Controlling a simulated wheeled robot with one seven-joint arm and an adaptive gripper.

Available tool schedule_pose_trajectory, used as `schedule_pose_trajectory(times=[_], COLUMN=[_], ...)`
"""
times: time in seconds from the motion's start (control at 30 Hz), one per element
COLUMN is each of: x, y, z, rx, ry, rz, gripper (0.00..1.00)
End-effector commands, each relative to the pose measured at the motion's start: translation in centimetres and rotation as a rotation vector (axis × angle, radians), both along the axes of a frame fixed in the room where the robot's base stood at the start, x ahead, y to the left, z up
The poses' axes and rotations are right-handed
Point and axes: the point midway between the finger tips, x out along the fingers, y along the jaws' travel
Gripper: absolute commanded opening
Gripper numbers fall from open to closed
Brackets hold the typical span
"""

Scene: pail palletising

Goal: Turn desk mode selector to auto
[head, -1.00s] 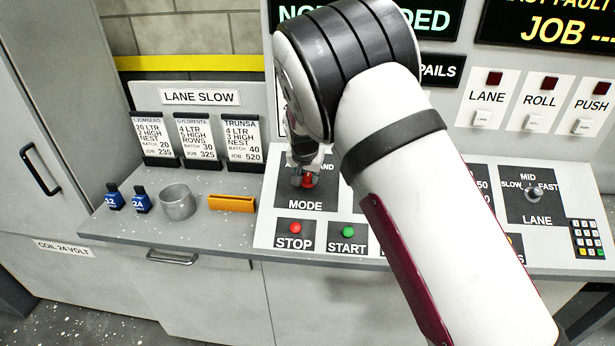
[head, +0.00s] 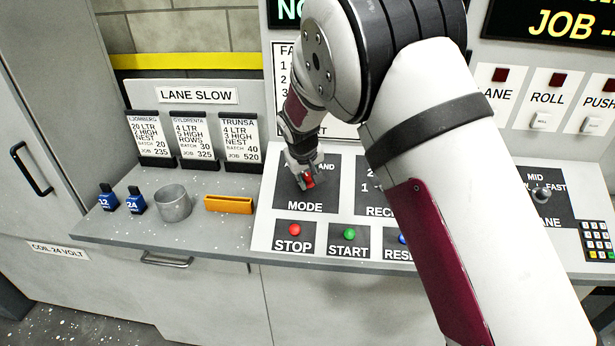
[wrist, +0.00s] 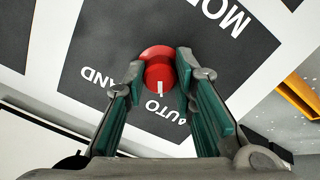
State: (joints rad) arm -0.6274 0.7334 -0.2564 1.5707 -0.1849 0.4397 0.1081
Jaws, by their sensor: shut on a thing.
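The red mode selector knob (wrist: 158,68) sits on the dark MODE plate (head: 306,207) of the sloped desk panel. In the wrist view its white mark points down, toward the AUTO lettering; the HAND lettering is to the left. My gripper (wrist: 160,75) has one finger on each side of the knob and is shut on it. In the head view my gripper (head: 309,179) reaches the knob from above, tilted, and covers most of the knob and part of the plate's lettering.
Red STOP (head: 294,230) and green START (head: 349,233) buttons sit just below the MODE plate. My arm covers much of the panel to the right.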

Motion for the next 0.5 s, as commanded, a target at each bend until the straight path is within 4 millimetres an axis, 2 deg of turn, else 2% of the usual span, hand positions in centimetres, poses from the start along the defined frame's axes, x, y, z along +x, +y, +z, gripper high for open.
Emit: schedule_pose_trajectory(times=[0.5], x=[0.00], y=[0.01], z=[0.00], rx=[-0.025], ry=[0.001], rz=[0.044], gripper=[0.00])
